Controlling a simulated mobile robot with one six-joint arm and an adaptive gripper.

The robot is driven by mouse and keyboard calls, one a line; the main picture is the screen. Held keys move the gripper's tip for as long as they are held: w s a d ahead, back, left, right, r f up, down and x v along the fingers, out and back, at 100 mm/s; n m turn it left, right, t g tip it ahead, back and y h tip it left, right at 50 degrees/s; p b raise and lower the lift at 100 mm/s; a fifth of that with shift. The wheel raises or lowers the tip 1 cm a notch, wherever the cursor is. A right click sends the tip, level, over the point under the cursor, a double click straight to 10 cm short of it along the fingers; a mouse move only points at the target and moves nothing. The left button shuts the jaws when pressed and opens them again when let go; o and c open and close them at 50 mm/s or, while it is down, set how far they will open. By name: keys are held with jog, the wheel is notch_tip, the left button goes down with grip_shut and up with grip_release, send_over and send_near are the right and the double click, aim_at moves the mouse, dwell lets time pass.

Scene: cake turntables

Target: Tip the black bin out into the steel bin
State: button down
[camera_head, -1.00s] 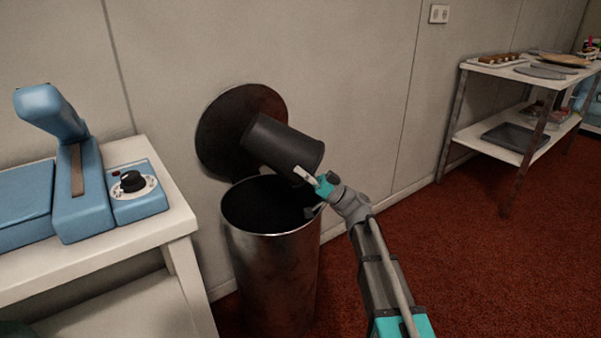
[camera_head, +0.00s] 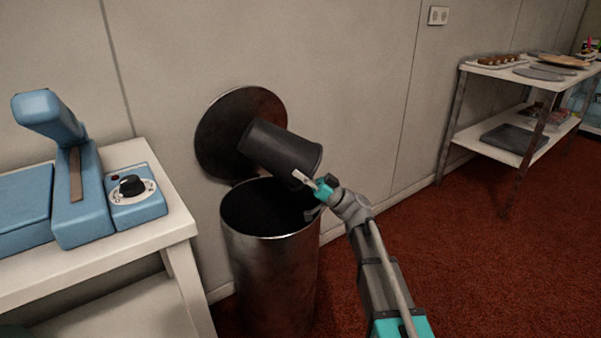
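The black bin (camera_head: 283,148) is a dark cylinder held tilted above the steel bin, with its left end in front of the round lid. I cannot tell whether anything is inside it. My gripper (camera_head: 306,192) is shut on the black bin near its right end, with one pale finger showing against its side. The steel bin (camera_head: 270,275) stands upright on the floor with its mouth open and dark inside. Its round lid (camera_head: 218,135) is raised behind it, close to the wall. The steel bin's contents are hidden in shadow.
A white table (camera_head: 180,225) with a blue machine (camera_head: 80,185) stands close on the left. A white shelf unit (camera_head: 492,140) with trays and boards stands on the right. Open red carpet (camera_head: 450,260) lies between my arm and the shelf.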

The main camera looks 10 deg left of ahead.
aim_at(300, 164)
jog(key=shift+w+r+p, duration=0.1)
jog(key=shift+r+p, duration=2.35)
jog(key=shift+r, duration=0.25)
notch_tip(300, 164, up, 8)
jog(key=p, duration=0.8)
